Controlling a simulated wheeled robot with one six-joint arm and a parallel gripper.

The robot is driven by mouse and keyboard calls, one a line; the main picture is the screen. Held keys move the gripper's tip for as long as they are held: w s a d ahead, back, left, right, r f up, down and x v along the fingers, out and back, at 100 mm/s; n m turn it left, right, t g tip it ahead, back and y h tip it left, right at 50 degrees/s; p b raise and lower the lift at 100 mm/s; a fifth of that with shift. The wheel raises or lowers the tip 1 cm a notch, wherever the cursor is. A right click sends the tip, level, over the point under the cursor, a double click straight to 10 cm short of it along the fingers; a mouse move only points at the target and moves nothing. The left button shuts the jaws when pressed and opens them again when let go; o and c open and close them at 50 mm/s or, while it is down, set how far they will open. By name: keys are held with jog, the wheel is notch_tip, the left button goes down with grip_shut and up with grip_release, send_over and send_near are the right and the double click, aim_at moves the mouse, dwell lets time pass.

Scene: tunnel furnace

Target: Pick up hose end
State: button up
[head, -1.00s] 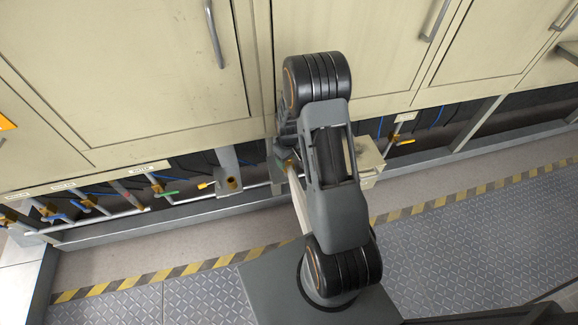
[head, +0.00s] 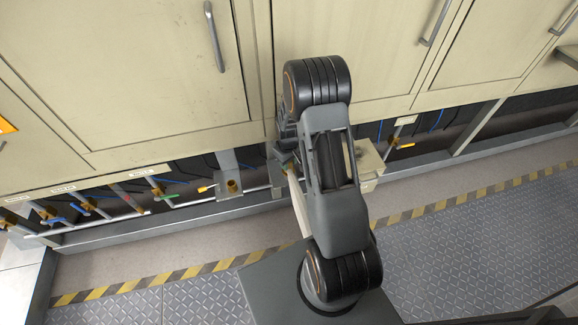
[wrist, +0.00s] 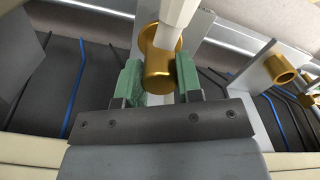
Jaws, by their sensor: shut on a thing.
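In the wrist view the hose end (wrist: 158,72) is a brass-coloured cylindrical fitting on a pale white hose (wrist: 180,14). My gripper (wrist: 158,84) has green finger pads on either side of it and is shut on it. In the head view my gripper (head: 281,166) is low by the cabinet base, mostly hidden by my arm. Part of the pale hose (head: 300,206) shows to the left of my arm; the fitting itself cannot be made out there.
A grey bracket with a brass socket (head: 230,186) stands left of my gripper; a brass socket (wrist: 280,70) shows right in the wrist view. Valves with coloured handles (head: 85,206) line the lower left. A beige box (head: 368,160) is right of my arm. Cabinet doors (head: 130,70) rise above.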

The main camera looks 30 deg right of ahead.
jog(key=shift+r, duration=0.1)
notch_tip(320, 180, up, 4)
jog(key=shift+f+p, duration=0.15)
jog(key=shift+p, duration=0.45)
jog(key=s+a+r+p, duration=0.2)
jog(key=s+a+r, duration=0.5)
jog(key=s+r, duration=0.2)
jog(key=s, duration=0.2)
jog(key=shift+s+a+p, duration=0.3)
jog(key=shift+s+p, duration=0.05)
jog(key=shift+s, duration=0.05)
jog(key=shift+r, duration=0.1)
jog(key=shift+r, duration=0.1)
jog(key=shift+r+p, duration=2.25)
jog(key=shift+r, duration=0.15)
